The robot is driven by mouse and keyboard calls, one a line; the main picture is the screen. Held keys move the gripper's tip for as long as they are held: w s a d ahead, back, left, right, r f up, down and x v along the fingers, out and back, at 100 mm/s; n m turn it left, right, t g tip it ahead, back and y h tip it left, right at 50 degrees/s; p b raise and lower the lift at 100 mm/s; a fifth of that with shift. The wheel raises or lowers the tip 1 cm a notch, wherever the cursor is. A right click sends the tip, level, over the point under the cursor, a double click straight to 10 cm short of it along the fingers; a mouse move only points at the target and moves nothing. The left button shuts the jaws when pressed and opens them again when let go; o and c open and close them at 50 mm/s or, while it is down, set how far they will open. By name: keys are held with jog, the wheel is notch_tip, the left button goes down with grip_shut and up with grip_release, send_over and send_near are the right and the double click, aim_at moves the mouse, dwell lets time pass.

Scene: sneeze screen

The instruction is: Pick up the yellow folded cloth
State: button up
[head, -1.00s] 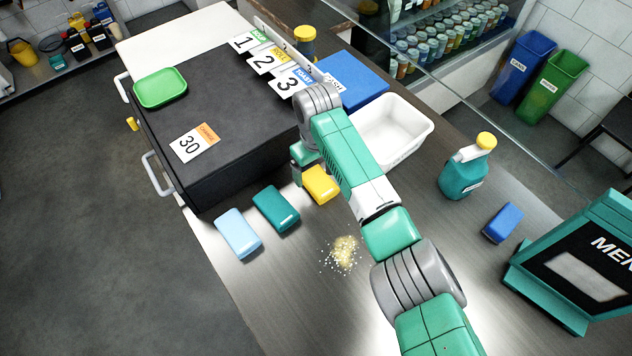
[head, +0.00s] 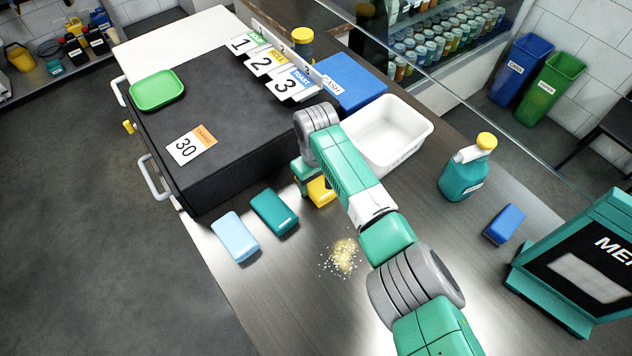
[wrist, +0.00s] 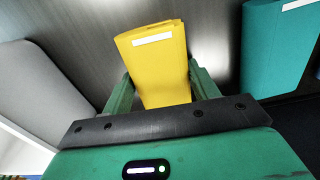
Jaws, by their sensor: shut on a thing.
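The yellow folded cloth (head: 321,194) is on the dark countertop in the head view, partly covered by my arm. In the wrist view the yellow cloth (wrist: 154,55) stands out between the two green fingers, with a white label near its far end. My gripper (wrist: 160,72) is shut on it, one finger on each side. In the head view my gripper (head: 304,182) is low at the cloth's left side, its fingers mostly hidden. I cannot tell whether the cloth touches the counter.
A teal cloth (head: 274,212) and a light blue cloth (head: 236,237) lie to the left. Crumbs (head: 343,257) are in front. A black box (head: 220,150) stands behind left, a white tub (head: 392,135) behind right.

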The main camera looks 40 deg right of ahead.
aim_at(316, 180)
jog(key=shift+r, duration=0.15)
jog(key=shift+r, duration=0.4)
notch_tip(316, 180, up, 3)
jog(key=shift+p, duration=0.6)
jog(key=s+a+p, duration=0.1)
jog(key=s+a, duration=0.1)
jog(key=s, duration=0.2)
jog(key=s+a+p, duration=0.1)
jog(key=s+a, duration=0.2)
jog(key=s, duration=0.2)
jog(key=s+a+r+p, duration=0.1)
jog(key=s+a, duration=0.2)
jog(key=s, duration=0.1)
jog(key=shift+s+a, duration=0.2)
jog(key=shift+s, duration=0.15)
jog(key=o, duration=0.4)
jog(key=c, duration=0.3)
jog(key=s+r+p, duration=0.1)
jog(key=p, duration=0.6)
jog(key=s+a+p, duration=0.1)
jog(key=p, duration=0.7)
jog(key=s+a+r+p, duration=0.1)
jog(key=p, duration=0.6)
jog(key=shift+s+a+r, duration=0.1)
jog(key=shift+s+r, duration=0.2)
jog(key=shift+s, duration=0.1)
